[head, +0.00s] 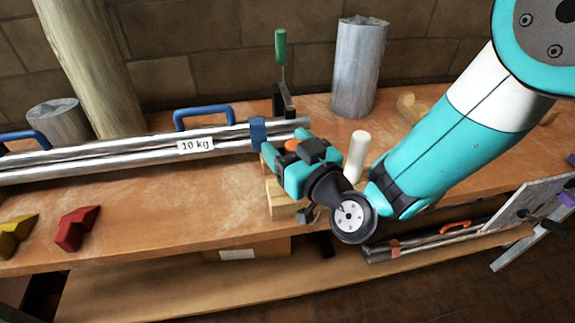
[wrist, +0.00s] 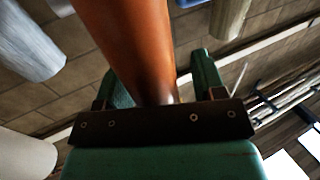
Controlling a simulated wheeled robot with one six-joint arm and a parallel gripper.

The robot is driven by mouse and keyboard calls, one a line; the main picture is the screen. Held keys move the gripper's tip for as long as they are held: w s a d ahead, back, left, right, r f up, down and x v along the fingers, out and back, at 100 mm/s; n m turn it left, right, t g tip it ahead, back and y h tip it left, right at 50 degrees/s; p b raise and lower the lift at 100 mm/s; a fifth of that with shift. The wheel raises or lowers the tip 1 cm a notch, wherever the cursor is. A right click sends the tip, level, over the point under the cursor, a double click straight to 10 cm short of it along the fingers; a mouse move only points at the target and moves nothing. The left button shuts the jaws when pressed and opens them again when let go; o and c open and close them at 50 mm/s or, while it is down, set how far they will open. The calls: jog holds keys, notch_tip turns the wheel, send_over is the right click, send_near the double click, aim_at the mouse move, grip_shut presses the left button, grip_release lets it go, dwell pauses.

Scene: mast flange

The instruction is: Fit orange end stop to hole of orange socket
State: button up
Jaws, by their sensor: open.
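My gripper (head: 284,160) is over the workbench, by the right end of the metal tubes and above a small wooden block (head: 286,206). Its teal fingers are apart. An orange piece (head: 291,145) shows between them in the head view, mostly hidden by the gripper. In the wrist view, a thick orange cylinder (wrist: 135,45) stands between the fingers and reaches close to the dark palm plate. I cannot tell whether it is the end stop or the socket, or whether the fingers touch it. No hole shows in either view.
Metal tubes (head: 120,153) with blue handles lie along the bench. A white cylinder (head: 357,155) stands right of my gripper, with a tall grey cylinder (head: 360,70) behind. A green-handled clamp (head: 281,60) rises close by. Red (head: 77,228) and yellow (head: 14,236) blocks lie left.

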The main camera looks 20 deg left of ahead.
jog(key=shift+d, duration=0.1)
jog(key=c, duration=1)
jog(key=shift+c, duration=0.3)
jog(key=shift+r, duration=0.1)
